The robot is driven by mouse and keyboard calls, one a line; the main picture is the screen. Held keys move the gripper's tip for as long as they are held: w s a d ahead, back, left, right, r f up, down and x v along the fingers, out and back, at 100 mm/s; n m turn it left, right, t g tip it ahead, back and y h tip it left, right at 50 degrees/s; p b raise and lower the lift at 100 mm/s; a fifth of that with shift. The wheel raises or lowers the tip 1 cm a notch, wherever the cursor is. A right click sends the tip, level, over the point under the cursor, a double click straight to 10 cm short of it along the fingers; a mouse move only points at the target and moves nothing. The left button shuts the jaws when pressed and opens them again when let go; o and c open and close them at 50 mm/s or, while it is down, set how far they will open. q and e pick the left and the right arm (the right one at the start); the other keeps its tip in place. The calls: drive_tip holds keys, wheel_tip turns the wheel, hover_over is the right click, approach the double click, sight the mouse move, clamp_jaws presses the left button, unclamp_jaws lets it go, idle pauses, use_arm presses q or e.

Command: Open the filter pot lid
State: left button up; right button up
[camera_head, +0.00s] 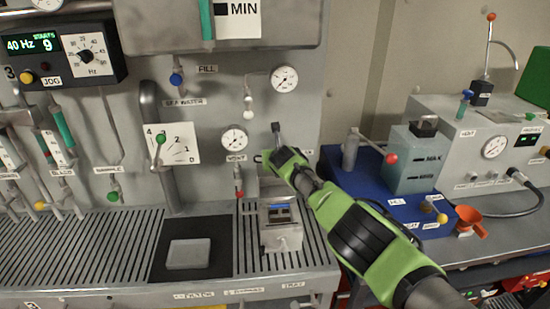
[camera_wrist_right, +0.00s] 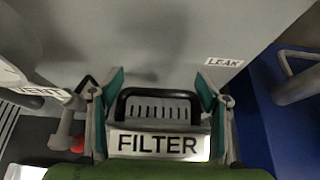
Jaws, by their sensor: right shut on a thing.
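The filter pot lid (camera_wrist_right: 158,146) has a white FILTER label and a black handle (camera_wrist_right: 160,94) over a slotted face. It sits near the grey wall between the VENT and LEAK labels. My right gripper (camera_wrist_right: 160,80) is shut on the lid, with one teal-padded finger on each side of the handle. In the head view my right gripper (camera_head: 272,148) reaches in from the lower right, and its green body hides most of the lid. The pot itself is hidden, so I cannot tell whether the lid is raised. My left gripper is out of view.
A small metal box (camera_head: 282,238) stands on the slotted drain board (camera_head: 80,255) below my gripper. A red-tipped valve (camera_head: 239,182) hangs to the left under the VENT gauge (camera_head: 235,139).

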drive_tip(key=shift+s+d+f, duration=0.15)
drive_tip(key=shift+s+f, duration=0.05)
drive_tip(key=shift+f, duration=0.5)
drive_tip(key=o, duration=1.4)
drive_tip(key=shift+r, duration=0.5)
drive_tip(key=shift+v, duration=5.85)
drive_tip(key=shift+a+r, duration=0.1)
drive_tip(key=shift+a, duration=0.1)
